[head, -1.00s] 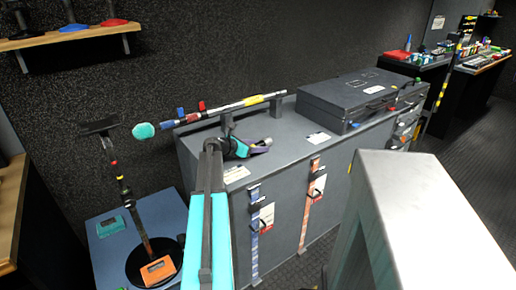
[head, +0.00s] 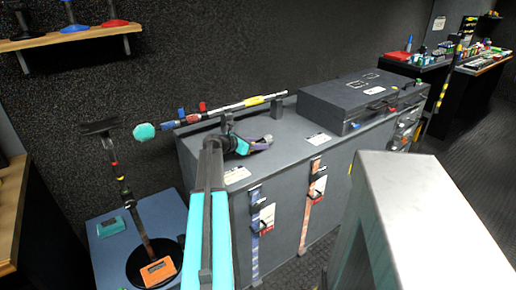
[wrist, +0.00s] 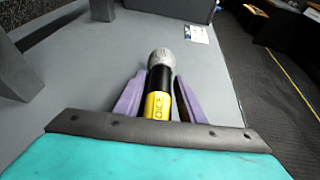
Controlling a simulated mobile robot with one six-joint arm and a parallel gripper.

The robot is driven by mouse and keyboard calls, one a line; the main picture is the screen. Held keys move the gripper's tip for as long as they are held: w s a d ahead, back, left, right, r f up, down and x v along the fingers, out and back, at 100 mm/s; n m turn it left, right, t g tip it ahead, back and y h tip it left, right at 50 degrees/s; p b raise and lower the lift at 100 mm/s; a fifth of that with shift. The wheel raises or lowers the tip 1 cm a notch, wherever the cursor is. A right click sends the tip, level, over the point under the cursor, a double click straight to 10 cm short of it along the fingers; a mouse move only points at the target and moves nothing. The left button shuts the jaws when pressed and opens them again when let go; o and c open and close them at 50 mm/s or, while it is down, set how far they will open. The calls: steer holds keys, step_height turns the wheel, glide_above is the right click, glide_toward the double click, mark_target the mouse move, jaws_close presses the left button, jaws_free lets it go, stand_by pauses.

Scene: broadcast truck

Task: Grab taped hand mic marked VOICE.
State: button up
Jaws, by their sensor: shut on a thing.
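The hand mic (wrist: 160,88) has a silver mesh head, a black neck and yellow tape with black letters, of which "OICE" shows in the wrist view. It lies between the two purple fingers of my gripper (wrist: 160,95), which are shut on its taped body. The mic's lower end is hidden behind the dark edge of my wrist. In the head view my gripper (head: 260,145) is low over the grey cabinet top, and the mic head (head: 268,139) shows only as a small grey tip at the fingers. I cannot tell whether the mic touches the cabinet top.
A boom pole (head: 230,108) with a teal foam end lies on supports behind my gripper. A dark case (head: 352,97) sits to the right on the cabinet (head: 290,122). A white label (head: 318,138) lies near the front edge. A stand (head: 122,185) rises at left.

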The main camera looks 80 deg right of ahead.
step_height(320, 180, up, 2)
steer(key=shift+r, duration=0.15)
steer(key=s+a+r, duration=0.1)
steer(key=s+a, duration=0.9)
steer(key=a, duration=0.2)
steer(key=shift+a, duration=0.2)
steer(key=shift+r, duration=0.1)
